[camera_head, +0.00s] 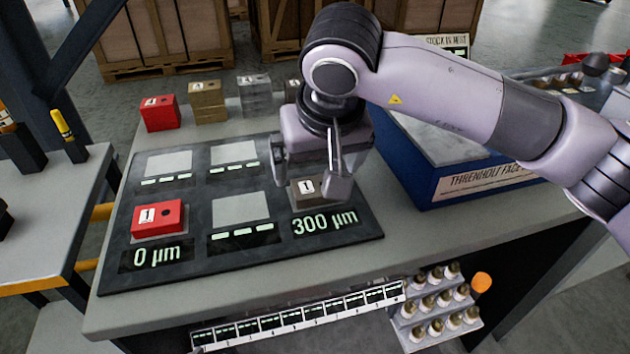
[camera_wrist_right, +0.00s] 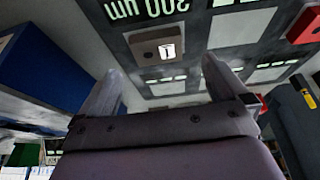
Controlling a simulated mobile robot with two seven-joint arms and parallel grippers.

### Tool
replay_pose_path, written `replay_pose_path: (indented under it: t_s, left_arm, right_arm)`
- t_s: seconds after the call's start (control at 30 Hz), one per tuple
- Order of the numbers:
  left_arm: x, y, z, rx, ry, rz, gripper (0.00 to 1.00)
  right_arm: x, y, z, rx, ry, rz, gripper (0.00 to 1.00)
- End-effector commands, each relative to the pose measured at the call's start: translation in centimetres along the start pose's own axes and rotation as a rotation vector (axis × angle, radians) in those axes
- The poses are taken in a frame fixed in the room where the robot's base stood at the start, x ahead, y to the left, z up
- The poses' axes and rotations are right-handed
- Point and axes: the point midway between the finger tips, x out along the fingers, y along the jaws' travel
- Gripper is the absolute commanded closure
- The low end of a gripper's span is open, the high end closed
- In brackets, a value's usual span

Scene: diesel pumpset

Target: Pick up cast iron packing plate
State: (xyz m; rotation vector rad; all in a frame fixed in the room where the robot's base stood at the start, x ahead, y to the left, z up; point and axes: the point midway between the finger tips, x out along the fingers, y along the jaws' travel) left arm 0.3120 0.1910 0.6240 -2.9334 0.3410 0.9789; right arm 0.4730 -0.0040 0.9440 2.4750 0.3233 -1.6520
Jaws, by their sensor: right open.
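A dark grey-brown block with a white label (camera_head: 305,199), which looks like the cast iron packing plate, sits on the near right pad of the dark measuring board (camera_head: 290,252). That pad reads 300 µm. My right gripper (camera_head: 308,168) is open above and around the far side of this block and partly covers it. In the right wrist view the block (camera_wrist_right: 145,48) lies beyond the two spread fingertips (camera_wrist_right: 160,72), roughly centred between them, with nothing held. My left gripper is not in view.
A red block (camera_head: 158,219) sits on the 0 µm pad. Several blocks, including red (camera_head: 160,113) and tan (camera_head: 208,101) ones, stand along the bench's back edge. A blue box (camera_head: 432,180) stands close on the right. A rack of knobs (camera_head: 435,312) is at the front.

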Motion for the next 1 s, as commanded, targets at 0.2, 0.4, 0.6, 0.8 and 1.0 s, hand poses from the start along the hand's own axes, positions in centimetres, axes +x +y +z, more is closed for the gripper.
replay_pose_path:
  t_s: [0.2, 0.4, 0.6, 0.8, 1.0]
  left_arm:
    - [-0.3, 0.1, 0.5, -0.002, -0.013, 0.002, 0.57]
    - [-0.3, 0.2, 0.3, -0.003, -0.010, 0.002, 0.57]
    - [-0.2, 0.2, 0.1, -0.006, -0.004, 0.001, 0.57]
    - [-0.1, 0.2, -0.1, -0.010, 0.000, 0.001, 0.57]
    - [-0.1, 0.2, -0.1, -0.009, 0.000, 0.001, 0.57]
  right_arm:
    - [2.8, 0.3, 0.0, 0.003, -0.005, -0.002, 0.00]
    - [5.3, 0.4, 0.0, 0.002, -0.002, -0.003, 0.00]
    - [5.7, 0.4, -0.1, 0.002, 0.000, -0.003, 0.00]
    - [5.7, 0.4, -0.1, 0.002, 0.000, -0.003, 0.36]
    - [5.5, 0.3, -0.2, 0.002, 0.003, -0.004, 0.75]
